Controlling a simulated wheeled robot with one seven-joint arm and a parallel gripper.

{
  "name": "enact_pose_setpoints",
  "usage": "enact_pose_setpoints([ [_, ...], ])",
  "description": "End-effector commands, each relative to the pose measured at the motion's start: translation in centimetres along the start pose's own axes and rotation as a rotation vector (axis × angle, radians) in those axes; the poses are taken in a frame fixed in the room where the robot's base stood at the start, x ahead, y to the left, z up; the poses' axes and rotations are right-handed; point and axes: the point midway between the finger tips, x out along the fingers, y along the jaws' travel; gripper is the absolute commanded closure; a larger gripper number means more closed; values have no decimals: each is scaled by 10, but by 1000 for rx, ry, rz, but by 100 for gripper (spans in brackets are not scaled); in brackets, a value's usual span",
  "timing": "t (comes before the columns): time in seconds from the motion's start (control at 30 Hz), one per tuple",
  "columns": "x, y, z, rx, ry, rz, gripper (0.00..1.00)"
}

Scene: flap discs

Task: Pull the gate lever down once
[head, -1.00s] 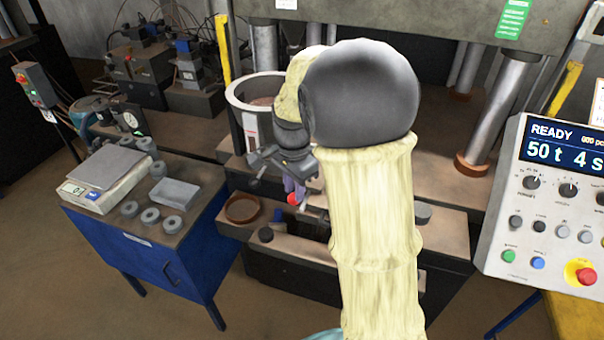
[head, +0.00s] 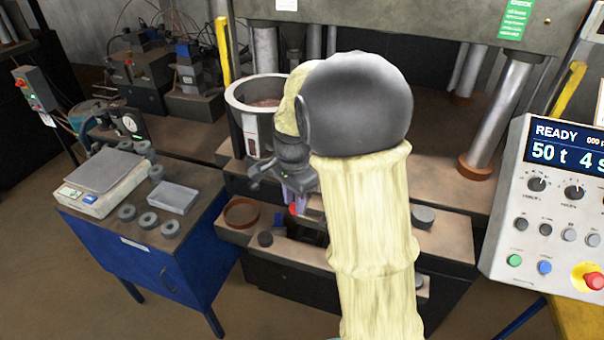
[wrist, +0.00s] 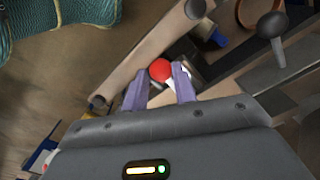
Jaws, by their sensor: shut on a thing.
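The gate lever shows as a red ball knob (wrist: 160,70) in the wrist view, between the tips of my gripper's two purple fingers (wrist: 160,82). A pale piece shows beside the knob; the rest of the lever is hidden. In the head view the red knob (head: 292,209) is small, at the front ledge of the press, with my gripper (head: 298,198) pointing down at it. My gripper is shut on the knob. My pale arm covers much of the ledge to the right.
A black ball-ended lever (wrist: 272,25) stands near the gripper in the wrist view. A brown ring dish (head: 241,212) lies on the ledge, and a drum (head: 243,110) stands behind. A blue bench (head: 165,262) with a scale is at left; a control panel (head: 555,220) is at right.

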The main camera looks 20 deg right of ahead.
Motion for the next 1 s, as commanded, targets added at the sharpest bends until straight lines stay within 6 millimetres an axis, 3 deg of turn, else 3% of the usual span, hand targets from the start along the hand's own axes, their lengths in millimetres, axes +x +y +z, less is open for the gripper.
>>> enact_pose_setpoints([
  [1.0, -70, 1, 0, 0, -1, 5, 78],
])
